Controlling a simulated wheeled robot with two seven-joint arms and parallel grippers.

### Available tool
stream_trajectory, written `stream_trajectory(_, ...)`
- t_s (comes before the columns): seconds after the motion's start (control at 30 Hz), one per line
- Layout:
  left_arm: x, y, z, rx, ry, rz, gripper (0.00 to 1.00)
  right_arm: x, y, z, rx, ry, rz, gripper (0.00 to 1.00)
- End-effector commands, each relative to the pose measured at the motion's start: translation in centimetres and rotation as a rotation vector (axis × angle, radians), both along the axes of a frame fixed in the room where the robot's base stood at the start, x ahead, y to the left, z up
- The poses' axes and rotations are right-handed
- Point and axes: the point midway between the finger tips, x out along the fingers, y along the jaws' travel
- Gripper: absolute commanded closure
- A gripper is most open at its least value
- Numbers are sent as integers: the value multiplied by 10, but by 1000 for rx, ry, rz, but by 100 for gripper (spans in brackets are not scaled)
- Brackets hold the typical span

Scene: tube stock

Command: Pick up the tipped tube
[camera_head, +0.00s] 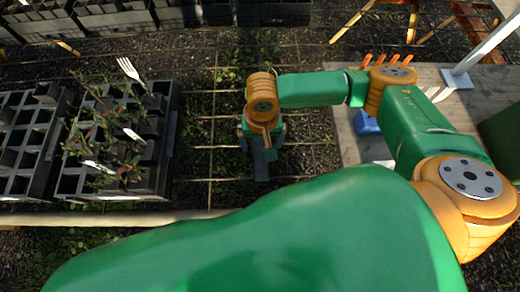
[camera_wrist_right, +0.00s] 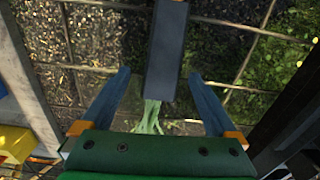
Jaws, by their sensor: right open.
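The tipped tube (camera_head: 261,166) is dark grey and narrow, lying on the ground below my right gripper in the head view. In the right wrist view the tube (camera_wrist_right: 166,50) points away from me, with pale green stems (camera_wrist_right: 150,118) at its near end. My right gripper (camera_head: 262,146) is open. Its two blue-grey fingers (camera_wrist_right: 166,100) stand on either side of the tube's near end, with a gap visible on both sides. Whether they are at the tube's height I cannot tell. My left gripper is not in view.
A black celled crate (camera_head: 167,150) with leafy plants and white fork-shaped pieces stands at left, beside another black crate (camera_head: 50,150). More dark crates line the top edge. A grey bench (camera_head: 350,150) with a blue object (camera_head: 366,123) is at right. Gridded ground lies between.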

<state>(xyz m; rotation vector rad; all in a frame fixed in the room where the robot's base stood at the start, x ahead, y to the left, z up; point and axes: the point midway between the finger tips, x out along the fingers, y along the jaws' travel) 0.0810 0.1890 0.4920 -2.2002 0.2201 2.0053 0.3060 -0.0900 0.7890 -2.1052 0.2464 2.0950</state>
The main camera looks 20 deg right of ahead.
Motion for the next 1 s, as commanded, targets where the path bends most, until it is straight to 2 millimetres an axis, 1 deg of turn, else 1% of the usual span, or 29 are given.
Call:
stream_trajectory(0.03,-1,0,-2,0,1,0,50,-1,1,-11,-2,1,1,6)
stream_trajectory(0.13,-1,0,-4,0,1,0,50,-1,1,-25,-1,1,1,6)
stream_trajectory(0.2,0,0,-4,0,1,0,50,0,1,-28,0,-1,2,6)
stream_trajectory(0.37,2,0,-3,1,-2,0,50,0,1,-27,1,-1,2,6)
stream_trajectory(0.47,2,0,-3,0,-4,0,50,0,1,-27,1,-1,2,30)
stream_trajectory(0.5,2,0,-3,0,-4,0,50,0,1,-27,1,-1,2,41)
stream_trajectory(0.57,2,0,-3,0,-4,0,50,0,1,-27,1,-1,2,57)
stream_trajectory(0.6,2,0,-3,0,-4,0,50,0,1,-27,1,-1,2,68)
stream_trajectory(0.67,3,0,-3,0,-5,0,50,0,1,-27,1,-1,2,84)
stream_trajectory(0.7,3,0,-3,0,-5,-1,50,0,1,-27,1,-1,2,95)
stream_trajectory(0.73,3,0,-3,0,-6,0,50,0,1,-27,1,-1,2,100)
stream_trajectory(1.0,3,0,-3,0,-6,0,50,0,1,-25,1,-1,1,100)
